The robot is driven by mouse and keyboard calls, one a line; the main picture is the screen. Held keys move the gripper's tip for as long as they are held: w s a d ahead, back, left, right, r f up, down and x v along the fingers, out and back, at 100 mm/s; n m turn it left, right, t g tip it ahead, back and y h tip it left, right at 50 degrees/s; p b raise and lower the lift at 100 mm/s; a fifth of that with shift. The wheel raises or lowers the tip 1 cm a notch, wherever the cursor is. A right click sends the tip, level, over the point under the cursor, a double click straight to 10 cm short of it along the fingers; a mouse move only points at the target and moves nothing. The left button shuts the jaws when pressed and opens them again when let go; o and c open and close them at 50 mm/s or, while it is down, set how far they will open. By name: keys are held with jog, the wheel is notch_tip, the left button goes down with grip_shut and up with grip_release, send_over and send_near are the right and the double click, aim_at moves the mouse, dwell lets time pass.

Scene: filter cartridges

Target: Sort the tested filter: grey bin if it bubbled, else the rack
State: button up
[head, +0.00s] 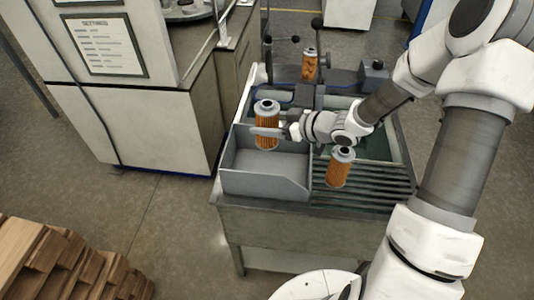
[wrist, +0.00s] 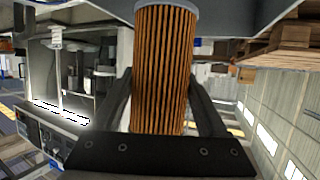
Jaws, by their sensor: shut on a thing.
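My gripper (head: 268,132) is shut on an orange pleated filter (head: 267,113) with a grey cap, held about upright. The held filter (wrist: 163,70) fills the middle of the wrist view between the two dark fingers. In the head view it overlaps the back part of the open grey bin (head: 264,184); its exact height over the bin floor is hard to tell. The visible bin floor is empty. A second orange filter (head: 339,170) stands on the slatted rack (head: 365,198) to the right of the bin.
A third orange filter (head: 310,66) stands in a dark fixture (head: 340,78) with knobs behind the bin. A grey cabinet with a posted sheet (head: 102,46) stands at left. Stacked wood (head: 60,262) lies at front left. The floor between is clear.

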jog(key=shift+f+b, duration=0.35)
notch_tip(320, 180, down, 5)
jog(key=b, duration=0.5)
jog(key=shift+s+f, duration=0.1)
jog(key=shift+f, duration=0.1)
jog(key=o, duration=1.4)
jog(key=shift+c, duration=0.2)
jog(key=p+v, duration=0.2)
jog(key=v, duration=1.5)
jog(key=shift+d+r+p, duration=0.15)
jog(key=shift+r+p, duration=0.1)
jog(key=shift+p, duration=0.1)
